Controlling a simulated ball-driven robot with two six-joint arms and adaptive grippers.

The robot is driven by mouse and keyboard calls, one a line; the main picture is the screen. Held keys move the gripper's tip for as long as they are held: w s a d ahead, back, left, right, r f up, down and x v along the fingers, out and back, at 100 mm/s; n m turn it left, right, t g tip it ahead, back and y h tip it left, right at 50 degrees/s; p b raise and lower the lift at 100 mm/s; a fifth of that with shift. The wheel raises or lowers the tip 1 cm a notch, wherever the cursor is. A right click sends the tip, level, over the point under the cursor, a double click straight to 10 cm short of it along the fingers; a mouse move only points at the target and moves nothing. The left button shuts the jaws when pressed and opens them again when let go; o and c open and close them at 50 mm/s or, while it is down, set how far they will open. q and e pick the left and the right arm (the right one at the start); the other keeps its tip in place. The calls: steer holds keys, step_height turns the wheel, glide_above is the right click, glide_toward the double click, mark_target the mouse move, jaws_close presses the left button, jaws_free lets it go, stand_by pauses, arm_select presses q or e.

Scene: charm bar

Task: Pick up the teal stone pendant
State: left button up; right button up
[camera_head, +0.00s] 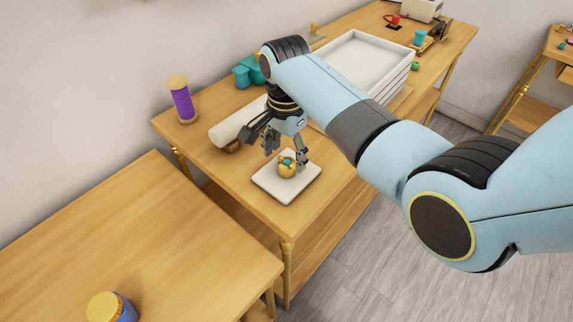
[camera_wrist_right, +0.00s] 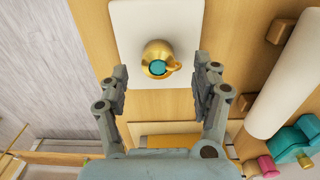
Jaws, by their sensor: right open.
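The teal stone pendant (camera_head: 286,164) is a small round gold piece with a teal stone set in it and a loop at one side. It rests on a white square pad (camera_head: 268,187) on the wooden table. In the right wrist view the pendant (camera_wrist_right: 159,60) lies on the white pad (camera_wrist_right: 125,33), ahead of the fingertips and between their lines. My right gripper (camera_head: 286,157) is open just above and behind the pendant, its fingers (camera_wrist_right: 162,75) apart on either side with nothing between the pads. My left gripper is out of both views.
A white roll (camera_head: 228,131) and teal items (camera_head: 246,74) lie behind my gripper. A purple thread spool (camera_head: 181,100) stands at the back left. A white tray stack (camera_head: 356,56) sits farther along.

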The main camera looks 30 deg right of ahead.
mark_target(287, 163)
step_height(287, 163, down, 3)
steer(key=shift+d+f, duration=0.1)
steer(key=shift+f, duration=0.05)
steer(key=shift+s, duration=0.1)
steer(key=c, duration=1.3)
